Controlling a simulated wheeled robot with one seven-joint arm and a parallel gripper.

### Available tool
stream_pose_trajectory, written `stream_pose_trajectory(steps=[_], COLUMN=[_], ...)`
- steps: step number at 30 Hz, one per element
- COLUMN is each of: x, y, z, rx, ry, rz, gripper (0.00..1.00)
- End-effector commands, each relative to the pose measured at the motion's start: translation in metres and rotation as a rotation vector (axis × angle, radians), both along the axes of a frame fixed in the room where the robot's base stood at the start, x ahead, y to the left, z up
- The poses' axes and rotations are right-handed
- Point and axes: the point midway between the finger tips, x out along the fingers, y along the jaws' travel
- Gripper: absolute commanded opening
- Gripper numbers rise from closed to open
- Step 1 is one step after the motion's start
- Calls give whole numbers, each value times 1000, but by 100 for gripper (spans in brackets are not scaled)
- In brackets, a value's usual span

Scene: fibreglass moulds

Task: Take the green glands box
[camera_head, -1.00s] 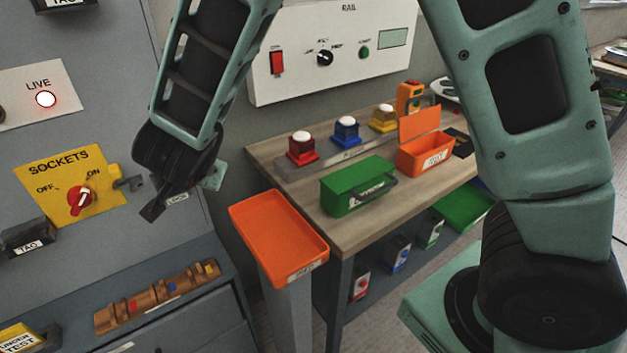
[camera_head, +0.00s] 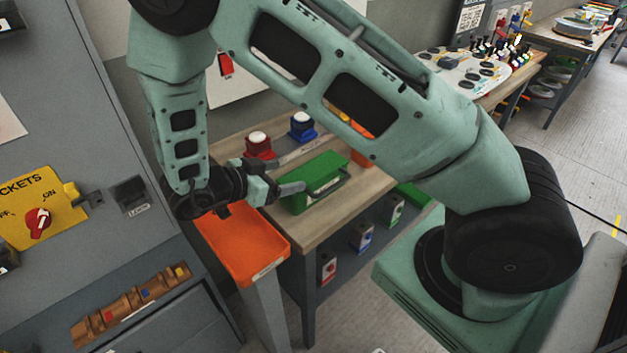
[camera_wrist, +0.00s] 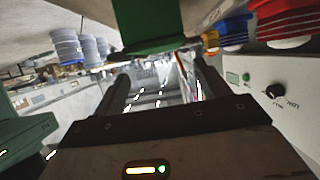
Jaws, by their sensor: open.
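Whether the fingers touch the box cannot be told. In the wrist view the gripper (camera_wrist: 158,88) is open with nothing between its fingers, and a green surface (camera_wrist: 148,28), likely the box, shows beyond and above it.
An orange tray (camera_head: 246,250) on a post stands just below my wrist. Red (camera_head: 259,146) and blue (camera_head: 302,126) buttons stand behind the box. My arm partly hides an orange bin (camera_head: 362,158). A grey cabinet with a yellow sockets panel (camera_head: 38,208) is at left.

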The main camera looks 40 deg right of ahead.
Motion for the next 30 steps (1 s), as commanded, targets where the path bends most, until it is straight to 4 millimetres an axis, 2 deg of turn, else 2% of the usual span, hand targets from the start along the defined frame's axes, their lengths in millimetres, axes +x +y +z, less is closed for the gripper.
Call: stream_pose_trajectory(steps=[3, 11, 21, 29, 30], x=[0, 1, 3, 3, 3], y=[-19, -37, -77, -81, -81], z=[-5, -14, -31, -35, -35], rx=[-2, 0, 0, 1, 1], ry=[2, 1, 1, -1, -1], rz=[0, 2, 2, 2, 2], gripper=[75, 75, 75, 75, 72])
